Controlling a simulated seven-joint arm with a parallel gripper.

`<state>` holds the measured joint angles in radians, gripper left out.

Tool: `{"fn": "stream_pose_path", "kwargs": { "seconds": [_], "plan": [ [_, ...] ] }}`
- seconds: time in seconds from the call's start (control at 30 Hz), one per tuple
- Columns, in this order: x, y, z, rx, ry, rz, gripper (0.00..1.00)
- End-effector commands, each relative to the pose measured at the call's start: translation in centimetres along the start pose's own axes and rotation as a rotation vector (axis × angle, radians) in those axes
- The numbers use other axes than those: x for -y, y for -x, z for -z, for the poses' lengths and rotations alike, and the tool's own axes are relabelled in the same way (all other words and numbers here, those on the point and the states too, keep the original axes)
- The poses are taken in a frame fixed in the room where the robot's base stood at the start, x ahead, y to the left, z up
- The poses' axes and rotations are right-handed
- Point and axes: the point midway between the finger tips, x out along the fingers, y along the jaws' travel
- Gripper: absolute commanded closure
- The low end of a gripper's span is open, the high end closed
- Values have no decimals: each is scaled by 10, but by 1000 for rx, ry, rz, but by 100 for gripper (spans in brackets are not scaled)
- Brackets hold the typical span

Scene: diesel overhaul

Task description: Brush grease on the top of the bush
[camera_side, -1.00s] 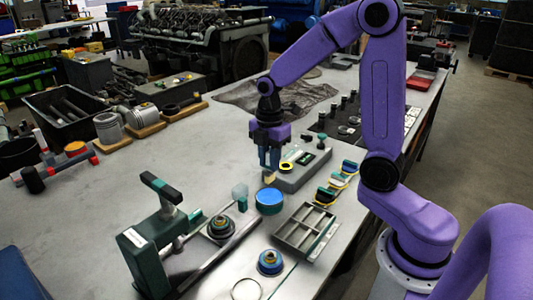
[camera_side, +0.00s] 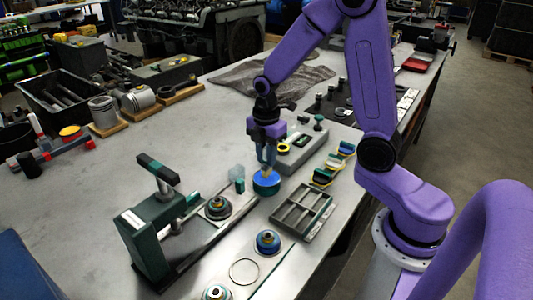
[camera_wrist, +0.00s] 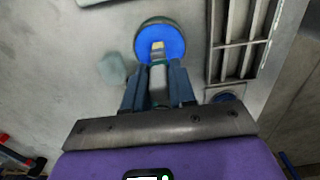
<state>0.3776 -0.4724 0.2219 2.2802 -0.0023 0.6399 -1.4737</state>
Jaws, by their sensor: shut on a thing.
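My gripper (camera_side: 267,160) is shut on a small brush, pointing down. In the wrist view the brush (camera_wrist: 158,75) sits between the fingers, with its pale bristles over a round tin with a blue top (camera_wrist: 174,42). In the side view the tin (camera_side: 266,187) is directly under the brush, and the bristles seem to reach its top. Round ringed parts stand nearer the camera: one (camera_side: 218,208) by the green press, one with a blue base (camera_side: 267,242), and one cut by the bottom edge (camera_side: 217,292). I cannot tell surely which is the bush.
A green press (camera_side: 150,232) with a raised handle stands at the front left. A grey compartment tray (camera_side: 302,213) is right of the tin. A grey box (camera_side: 303,147) stands behind the gripper. A thin ring (camera_side: 244,271) lies in front.

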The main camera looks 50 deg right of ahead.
Motion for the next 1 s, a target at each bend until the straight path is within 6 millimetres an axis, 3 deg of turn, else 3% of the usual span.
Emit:
{"fn": "stream_pose_path", "kwargs": {
  "seconds": [1.0],
  "plan": [
    [0,-6,0,0,0,0,100]
  ]
}}
